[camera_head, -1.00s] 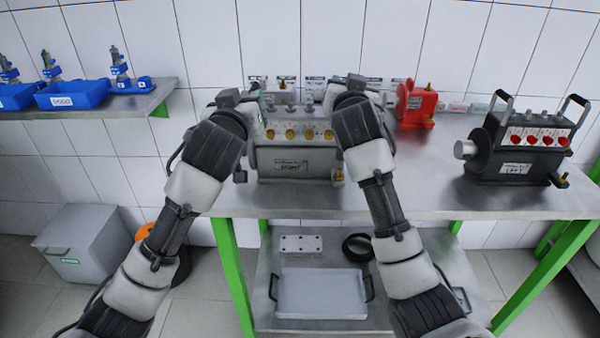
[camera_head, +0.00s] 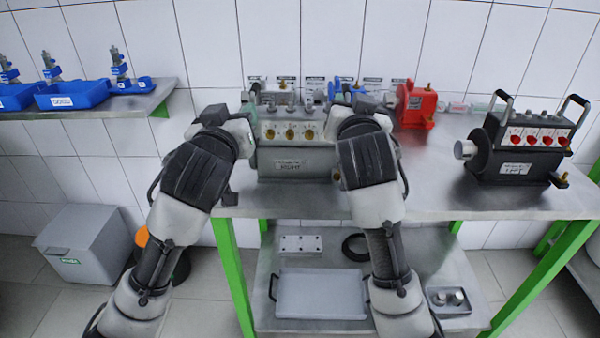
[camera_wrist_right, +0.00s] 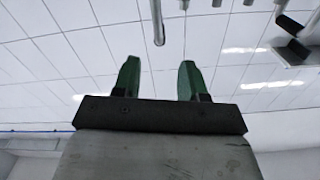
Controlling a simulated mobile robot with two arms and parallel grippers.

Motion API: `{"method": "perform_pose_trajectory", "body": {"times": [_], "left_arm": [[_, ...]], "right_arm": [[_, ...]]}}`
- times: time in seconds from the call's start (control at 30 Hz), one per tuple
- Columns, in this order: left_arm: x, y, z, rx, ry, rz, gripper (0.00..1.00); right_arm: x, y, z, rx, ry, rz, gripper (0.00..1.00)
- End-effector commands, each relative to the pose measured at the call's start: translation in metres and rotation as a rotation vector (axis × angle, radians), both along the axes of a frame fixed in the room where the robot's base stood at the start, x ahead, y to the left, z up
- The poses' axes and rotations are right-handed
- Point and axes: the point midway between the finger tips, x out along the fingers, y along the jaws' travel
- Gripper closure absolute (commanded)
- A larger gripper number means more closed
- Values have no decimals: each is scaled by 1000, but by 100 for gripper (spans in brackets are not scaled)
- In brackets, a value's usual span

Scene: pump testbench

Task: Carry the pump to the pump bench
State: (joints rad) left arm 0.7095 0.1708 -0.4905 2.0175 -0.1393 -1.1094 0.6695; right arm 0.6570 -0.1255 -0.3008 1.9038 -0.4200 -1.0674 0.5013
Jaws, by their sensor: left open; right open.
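A grey pump (camera_head: 290,162) with a row of gold fittings and a white label stands upright on the steel table. Both its ends are partly hidden by my arms. My left gripper (camera_head: 251,110) is open at the pump's upper left end. My right gripper is open near its upper right end, mostly hidden behind its wrist in the head view. In the right wrist view the right gripper (camera_wrist_right: 157,78) shows two green fingers apart with nothing between them. Whether either gripper touches the pump, I cannot tell. A similar dark pump (camera_head: 512,150) with red fittings and two upright handles stands at the right.
A red device (camera_head: 415,104) stands behind, right of the grey pump. The steel tabletop (camera_head: 440,190) is clear at front right. The lower shelf holds a tray (camera_head: 322,294) and a black ring (camera_head: 357,247). Blue bins (camera_head: 72,94) sit on the left shelf. A grey box (camera_head: 82,243) stands on the floor.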

Motion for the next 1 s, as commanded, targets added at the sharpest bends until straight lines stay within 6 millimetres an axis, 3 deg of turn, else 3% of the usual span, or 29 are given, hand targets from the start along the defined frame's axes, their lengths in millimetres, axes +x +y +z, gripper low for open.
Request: {"method": "perform_pose_trajectory", "body": {"times": [0.2,0.57,0.67,0.77,0.87,1.0], "left_arm": [[0,0,0,0,0,0,54],[0,0,0,0,1,0,54],[-2,2,-12,5,25,3,54],[-11,10,-48,22,107,13,54],[-31,23,-107,55,244,23,54],[-82,46,-195,121,476,30,54]], "right_arm": [[-24,1,0,1,1,-1,58],[-28,1,0,-1,1,-1,58],[-29,-2,-13,-4,29,-1,58],[-37,-12,-52,-18,117,-3,58],[-57,-27,-113,-43,265,2,58],[-109,-50,-204,-94,511,30,58]]}}
